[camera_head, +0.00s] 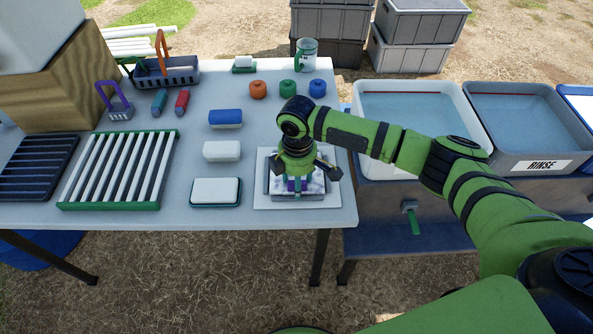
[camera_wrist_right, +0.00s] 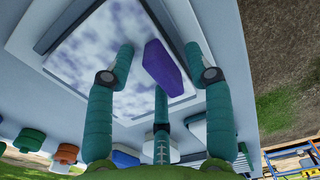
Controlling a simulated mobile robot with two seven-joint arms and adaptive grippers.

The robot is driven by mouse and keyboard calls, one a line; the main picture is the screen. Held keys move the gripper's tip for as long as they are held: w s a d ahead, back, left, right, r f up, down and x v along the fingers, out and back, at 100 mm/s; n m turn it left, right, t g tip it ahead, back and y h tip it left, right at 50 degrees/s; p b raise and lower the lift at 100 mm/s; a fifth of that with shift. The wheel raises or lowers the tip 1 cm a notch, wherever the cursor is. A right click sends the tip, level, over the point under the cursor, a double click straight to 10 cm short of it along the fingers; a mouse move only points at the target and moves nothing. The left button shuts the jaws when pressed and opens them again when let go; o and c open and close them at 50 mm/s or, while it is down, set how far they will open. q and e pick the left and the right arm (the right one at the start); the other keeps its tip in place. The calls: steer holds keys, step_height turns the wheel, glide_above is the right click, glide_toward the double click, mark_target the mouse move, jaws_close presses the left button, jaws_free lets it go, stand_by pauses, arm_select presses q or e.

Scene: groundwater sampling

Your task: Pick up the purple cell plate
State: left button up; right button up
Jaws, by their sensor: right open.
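The purple cell plate (camera_wrist_right: 165,66) is a small block on a cloudy white-and-grey surface inside a shallow tray (camera_wrist_right: 183,30). In the head view only a sliver of its purple (camera_head: 291,184) shows beneath my right gripper (camera_head: 298,186). My right gripper points down over the tray. In the right wrist view its teal fingers (camera_wrist_right: 160,72) are spread apart, with the plate between them and nearest the right finger. I cannot tell whether any finger touches it. My left gripper is not in view.
The tray sits on a pale board (camera_head: 263,197) near the table's front right corner. A white block on a green-edged tray (camera_head: 215,191) lies to its left. Orange, green and blue round pieces (camera_head: 287,90) and a mug (camera_head: 306,54) stand behind. Water basins (camera_head: 527,120) are at right.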

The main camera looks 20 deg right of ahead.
jaws_close()
steer(key=shift+r, duration=0.1)
steer(key=shift+r, duration=0.3)
step_height(320, 180, up, 21)
steer(key=p, duration=1.2)
steer(key=shift+r, duration=0.15)
